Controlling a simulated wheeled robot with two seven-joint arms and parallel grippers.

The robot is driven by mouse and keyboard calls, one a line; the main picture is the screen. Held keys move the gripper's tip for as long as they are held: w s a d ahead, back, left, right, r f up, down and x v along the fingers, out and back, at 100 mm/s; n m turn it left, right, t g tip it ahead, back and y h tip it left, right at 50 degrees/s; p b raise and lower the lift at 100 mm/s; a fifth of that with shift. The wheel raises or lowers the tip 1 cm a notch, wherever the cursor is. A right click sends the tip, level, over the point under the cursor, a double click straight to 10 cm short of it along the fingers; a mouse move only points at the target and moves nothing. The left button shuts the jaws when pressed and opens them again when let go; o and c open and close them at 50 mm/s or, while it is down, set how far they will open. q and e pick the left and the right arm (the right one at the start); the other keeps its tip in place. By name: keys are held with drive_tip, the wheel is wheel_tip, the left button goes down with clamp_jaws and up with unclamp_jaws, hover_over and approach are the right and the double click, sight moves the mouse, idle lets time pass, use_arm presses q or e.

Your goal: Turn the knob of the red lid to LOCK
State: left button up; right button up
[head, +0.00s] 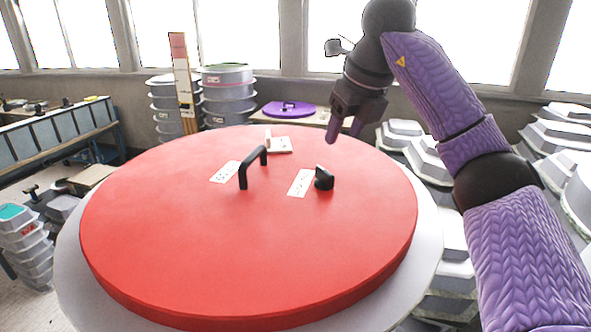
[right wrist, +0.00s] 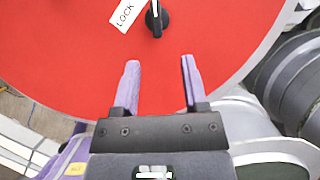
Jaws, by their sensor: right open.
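The large round red lid (head: 200,240) lies flat on a pale round mould. A small black knob (head: 323,178) stands on its right half, beside a white label (head: 300,183). In the right wrist view the knob (right wrist: 157,22) is at the top, its ridge roughly upright in the picture with a white mark on it. The label there (right wrist: 126,12) reads LOCK and lies left of the knob. My right gripper (head: 345,132) is open and empty above the lid's far right edge, apart from the knob. Its purple fingers (right wrist: 160,64) point toward the knob. My left gripper is not in view.
A black handle (head: 253,167) rises from the lid's middle, with another white label (head: 224,172) beside it. A white piece (head: 279,146) sits toward the lid's far edge. Stacked grey moulds (head: 228,95) stand behind, others at right. The lid's near half is clear.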

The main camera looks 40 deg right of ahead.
sight(326, 171)
drive_tip(key=x, duration=0.6)
drive_tip(key=p+x, duration=0.1)
drive_tip(key=x, duration=0.3)
drive_tip(key=shift+w+a, duration=0.1)
drive_tip(key=shift+a, duration=0.15)
clamp_jaws()
